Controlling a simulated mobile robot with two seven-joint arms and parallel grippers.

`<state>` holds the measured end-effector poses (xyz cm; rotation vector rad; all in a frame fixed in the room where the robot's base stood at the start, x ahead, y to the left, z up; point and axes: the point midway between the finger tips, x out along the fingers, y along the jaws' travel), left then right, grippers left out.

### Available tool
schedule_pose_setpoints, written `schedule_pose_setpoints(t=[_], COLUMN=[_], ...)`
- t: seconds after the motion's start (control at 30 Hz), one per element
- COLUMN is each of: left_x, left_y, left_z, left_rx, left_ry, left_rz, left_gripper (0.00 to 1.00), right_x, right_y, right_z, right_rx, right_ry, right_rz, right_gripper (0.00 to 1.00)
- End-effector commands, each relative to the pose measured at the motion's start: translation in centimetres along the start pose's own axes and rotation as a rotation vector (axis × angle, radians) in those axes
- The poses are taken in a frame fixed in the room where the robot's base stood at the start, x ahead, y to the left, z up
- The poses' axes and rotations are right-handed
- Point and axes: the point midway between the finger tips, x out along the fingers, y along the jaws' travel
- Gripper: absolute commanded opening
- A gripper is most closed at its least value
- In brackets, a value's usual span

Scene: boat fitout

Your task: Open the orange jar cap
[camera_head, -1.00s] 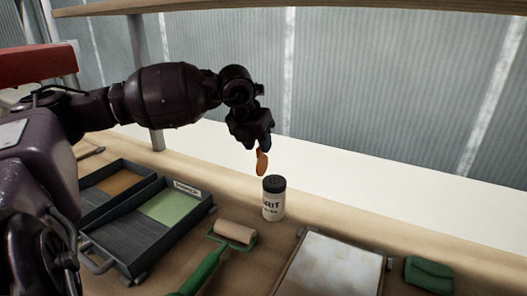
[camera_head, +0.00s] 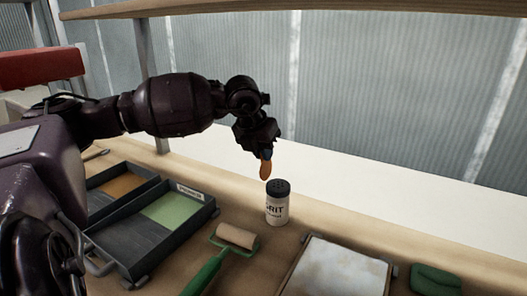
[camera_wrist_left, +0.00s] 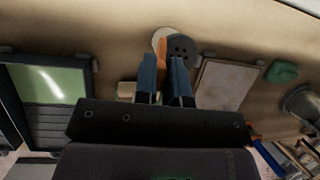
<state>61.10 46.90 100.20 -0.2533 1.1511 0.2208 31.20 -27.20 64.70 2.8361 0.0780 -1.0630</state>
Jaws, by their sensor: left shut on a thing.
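The jar (camera_head: 277,208) is white with "GRIT" lettering and stands upright on the bench. Its dark top with holes (camera_head: 278,187) shows bare; this top also shows in the left wrist view (camera_wrist_left: 182,48). My left gripper (camera_head: 266,151) is shut on the orange cap (camera_head: 266,168), a thin disc held on edge. The cap is above and slightly left of the jar top in the head view, apart from it. In the left wrist view the cap (camera_wrist_left: 161,58) shows as an orange strip between the blue fingers. My right gripper is not in view.
A green-handled roller (camera_head: 237,236) lies left of the jar. Dark trays (camera_head: 125,233) lie further left. A pale-surfaced tray (camera_head: 338,272) and a green block (camera_head: 434,279) are to the right. A wooden shelf (camera_head: 300,6) runs overhead.

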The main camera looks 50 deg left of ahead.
Motion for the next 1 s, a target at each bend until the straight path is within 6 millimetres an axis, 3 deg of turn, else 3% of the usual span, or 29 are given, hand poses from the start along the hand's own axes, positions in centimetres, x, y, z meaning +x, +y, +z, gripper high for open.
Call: schedule_pose_setpoints(t=[0.27,0.47,0.7,1.0], left_x=[-0.3,-0.6,-0.2,1.5], left_y=[0.3,1.2,2.9,4.9], left_z=[0.0,0.1,-0.1,-0.7], left_rx=[-0.016,-0.058,-0.139,-0.249], left_ry=[0.000,-0.002,-0.003,0.001], left_rz=[-0.031,-0.126,-0.315,-0.577], left_gripper=[0.00,0.00,0.00,0.00], right_x=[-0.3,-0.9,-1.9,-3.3], right_y=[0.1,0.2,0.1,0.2], right_z=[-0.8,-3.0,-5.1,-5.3], right_rx=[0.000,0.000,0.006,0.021], right_ry=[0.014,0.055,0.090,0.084], right_rz=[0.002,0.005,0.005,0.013], right_gripper=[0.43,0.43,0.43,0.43])
